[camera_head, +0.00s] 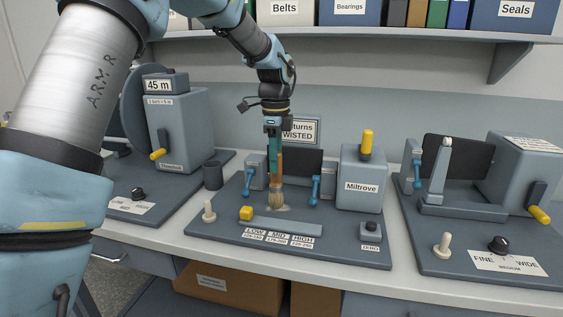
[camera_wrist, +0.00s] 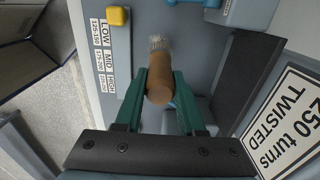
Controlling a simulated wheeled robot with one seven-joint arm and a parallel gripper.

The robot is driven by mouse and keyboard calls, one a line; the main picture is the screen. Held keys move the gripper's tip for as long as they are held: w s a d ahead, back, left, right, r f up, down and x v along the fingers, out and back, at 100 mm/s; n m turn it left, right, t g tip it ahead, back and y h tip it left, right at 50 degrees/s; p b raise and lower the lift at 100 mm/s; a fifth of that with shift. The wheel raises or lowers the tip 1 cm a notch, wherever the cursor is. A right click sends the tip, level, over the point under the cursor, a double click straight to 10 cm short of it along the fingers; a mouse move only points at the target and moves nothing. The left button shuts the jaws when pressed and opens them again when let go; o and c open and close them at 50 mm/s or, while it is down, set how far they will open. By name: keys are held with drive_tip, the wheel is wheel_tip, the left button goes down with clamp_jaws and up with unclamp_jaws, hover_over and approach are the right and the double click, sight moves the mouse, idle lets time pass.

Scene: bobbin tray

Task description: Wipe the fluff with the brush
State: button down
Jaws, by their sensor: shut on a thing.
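My gripper (camera_head: 275,158) is shut on the brush (camera_head: 276,185), which has a brown wooden handle and pale bristles. It holds the brush upright with the bristles down at the middle machine's base plate (camera_head: 215,229). In the wrist view, the green fingers of my gripper (camera_wrist: 160,93) close on the handle of the brush (camera_wrist: 160,82). A pale patch of fluff (camera_head: 279,208) shows at the bristle tips in the head view. The bristles partly cover it, and I cannot tell how much lies beneath them.
The middle machine has a grey "Miltrove" block (camera_head: 362,180), blue levers (camera_head: 315,188), a yellow cube (camera_head: 246,212) on a slide bar and a cream peg (camera_head: 209,211). A dark cup (camera_head: 213,175) stands to the left. Other machines flank it, and a shelf (camera_head: 400,34) of boxes hangs above.

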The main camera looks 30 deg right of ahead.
drive_tip(key=s+d+r+p, duration=0.3)
drive_tip(key=r+p, duration=0.3)
drive_tip(key=r, duration=0.2)
drive_tip(key=shift+p, duration=0.3)
idle(1.2)
